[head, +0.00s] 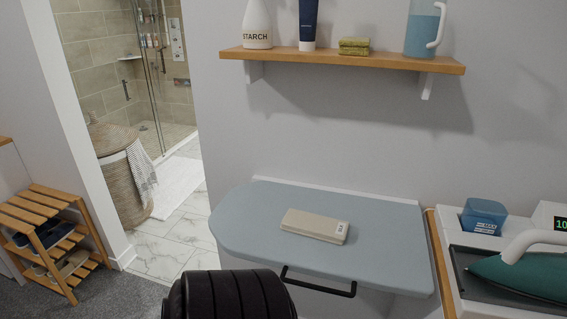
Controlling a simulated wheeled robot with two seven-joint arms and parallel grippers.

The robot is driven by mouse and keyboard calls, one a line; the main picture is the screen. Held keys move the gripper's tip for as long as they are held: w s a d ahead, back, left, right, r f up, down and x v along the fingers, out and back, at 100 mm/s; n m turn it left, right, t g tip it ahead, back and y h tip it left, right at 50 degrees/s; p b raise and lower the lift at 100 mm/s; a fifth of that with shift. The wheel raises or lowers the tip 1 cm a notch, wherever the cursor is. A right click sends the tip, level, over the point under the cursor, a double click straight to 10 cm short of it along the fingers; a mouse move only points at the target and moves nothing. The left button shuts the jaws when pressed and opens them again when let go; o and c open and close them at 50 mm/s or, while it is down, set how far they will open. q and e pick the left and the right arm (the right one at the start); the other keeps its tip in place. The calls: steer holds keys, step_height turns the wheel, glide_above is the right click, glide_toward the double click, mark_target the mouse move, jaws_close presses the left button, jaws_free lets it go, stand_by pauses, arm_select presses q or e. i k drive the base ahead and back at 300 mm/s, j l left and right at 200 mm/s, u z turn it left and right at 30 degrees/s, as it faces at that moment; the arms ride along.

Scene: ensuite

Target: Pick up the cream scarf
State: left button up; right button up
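A cream, flat, folded block, which looks like the cream scarf (315,226), lies on the blue-grey padded board (385,246) against the wall. It sits near the middle of the board, slightly tilted in the picture, with small dark marks on its right end. Nothing touches it from above. Neither of my grippers shows in the head view, so their state is hidden.
A wooden shelf (345,58) with a starch bottle (257,24), a dark tube, green cloths and a blue jug hangs above the board. A shoe rack (45,235) and wicker basket (122,185) stand left.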

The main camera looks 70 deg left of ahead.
mark_target(321, 228)
steer(key=u, duration=2)
